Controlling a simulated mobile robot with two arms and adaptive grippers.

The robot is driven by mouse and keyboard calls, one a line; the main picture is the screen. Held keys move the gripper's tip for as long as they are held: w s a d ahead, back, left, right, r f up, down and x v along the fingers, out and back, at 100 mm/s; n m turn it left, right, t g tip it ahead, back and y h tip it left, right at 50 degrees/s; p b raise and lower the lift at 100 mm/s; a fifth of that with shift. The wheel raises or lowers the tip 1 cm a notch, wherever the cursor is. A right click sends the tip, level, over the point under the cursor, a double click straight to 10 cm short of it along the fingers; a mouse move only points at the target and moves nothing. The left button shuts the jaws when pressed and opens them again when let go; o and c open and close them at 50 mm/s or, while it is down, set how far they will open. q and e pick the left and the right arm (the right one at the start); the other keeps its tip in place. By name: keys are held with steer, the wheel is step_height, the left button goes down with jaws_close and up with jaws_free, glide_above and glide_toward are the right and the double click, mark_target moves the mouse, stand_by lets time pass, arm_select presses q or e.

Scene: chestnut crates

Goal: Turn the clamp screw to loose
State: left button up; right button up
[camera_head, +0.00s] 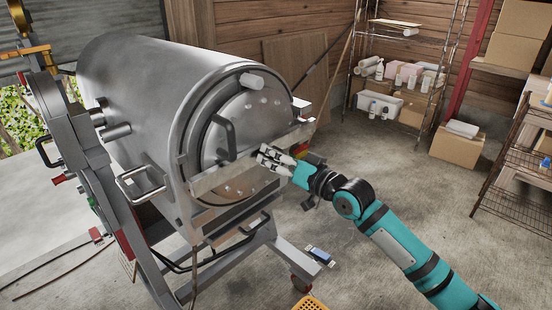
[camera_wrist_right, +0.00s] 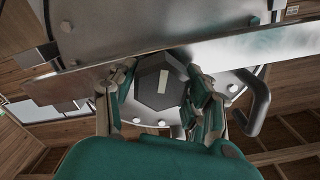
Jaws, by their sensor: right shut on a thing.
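The clamp screw (camera_wrist_right: 158,86) shows in the right wrist view as a dark hexagonal head with a short white mark that stands almost upright. It sits against a metal clamp bar (camera_head: 222,176), which crosses the round door (camera_head: 252,108) of a grey steel drum (camera_head: 140,85). My right gripper (camera_head: 272,158) reaches the bar from the right. In the right wrist view its fingers (camera_wrist_right: 162,92) lie on both sides of the screw head and are shut on it. In the head view the gripper hides the screw. My left gripper is in neither view.
A bent door handle (camera_wrist_right: 257,102) is close to the right finger in the wrist view. A wire shelf (camera_head: 400,75) with bottles and boxes stands at the back. A cardboard box (camera_head: 457,147) and a rack (camera_head: 520,165) are at the right. The concrete floor between is mostly clear.

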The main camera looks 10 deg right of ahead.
steer(key=shift+f, duration=0.15)
stand_by(0.3)
steer(key=o, duration=1.2)
steer(key=v, duration=1.2)
